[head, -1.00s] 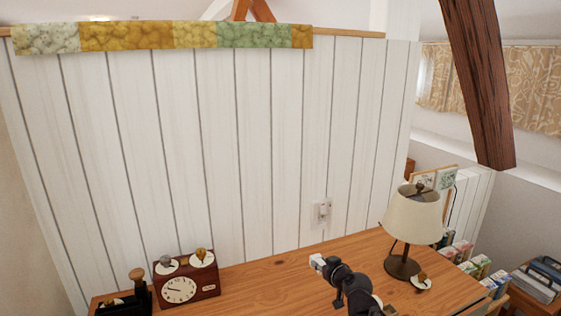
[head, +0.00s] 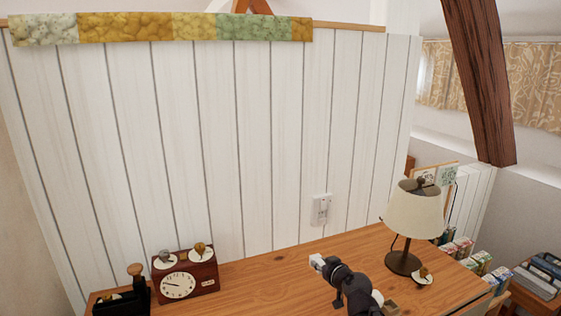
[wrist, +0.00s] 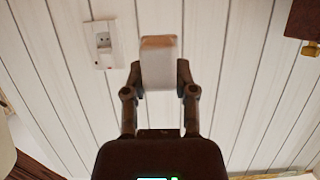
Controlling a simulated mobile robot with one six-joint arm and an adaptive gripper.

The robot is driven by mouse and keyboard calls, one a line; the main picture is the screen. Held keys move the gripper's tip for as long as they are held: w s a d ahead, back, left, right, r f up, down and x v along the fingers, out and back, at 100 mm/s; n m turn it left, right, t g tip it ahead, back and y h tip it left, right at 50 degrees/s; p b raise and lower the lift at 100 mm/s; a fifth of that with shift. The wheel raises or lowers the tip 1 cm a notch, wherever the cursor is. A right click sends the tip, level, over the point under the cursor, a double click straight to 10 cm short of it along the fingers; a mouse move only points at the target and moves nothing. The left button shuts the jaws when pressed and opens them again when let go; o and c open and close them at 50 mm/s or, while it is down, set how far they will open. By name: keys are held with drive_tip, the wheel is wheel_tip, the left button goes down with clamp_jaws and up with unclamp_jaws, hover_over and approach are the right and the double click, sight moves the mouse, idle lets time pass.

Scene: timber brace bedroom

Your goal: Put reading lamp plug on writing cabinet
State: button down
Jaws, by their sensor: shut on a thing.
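My gripper (head: 322,266) is over the wooden writing cabinet (head: 250,284), with its fingers shut on the small white reading lamp plug (head: 316,261). In the wrist view the plug (wrist: 159,62) sits between the two fingers, its end pale brown. The head view does not show clearly how high the plug is above the top. The reading lamp (head: 413,213), with a cream shade and dark base, stands on the cabinet to the right of my gripper. The white wall outlet (head: 321,210) is behind and above the plug, apart from it.
A brown clock box (head: 185,275) with knobs and a dark object (head: 123,298) stand at the cabinet's left. A small white dish (head: 422,278) lies near the lamp base. The top between clock and gripper is clear. The white panelled wall (head: 180,140) rises behind.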

drive_tip(key=shift+f, duration=0.15)
drive_tip(key=shift+c, duration=1.7)
unclamp_jaws()
